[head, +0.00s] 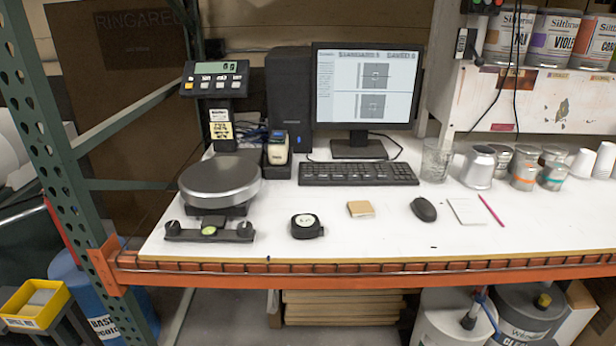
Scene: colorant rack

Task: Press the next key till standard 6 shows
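The monitor (367,86) stands at the back of the white bench. Its screen has a heading that seems to read "STANDARD 5", with "SAVED" and a blurred digit at the right. Below are two boxed panels, each with a small square pattern. The black keyboard (358,173) lies in front of the monitor; its key labels are too small to read. A handheld device (278,149) with a pale top stands in a dark dock left of the keyboard. No key marked next can be made out. Neither of my grippers is in view.
A scale with a round pan (220,180) and a raised display (215,79) stands at left. A tape measure (306,226), tan block (360,209), mouse (424,209) and notepad (467,211) lie in front. Cans and cups fill the right. A wire edge (380,266) borders the bench.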

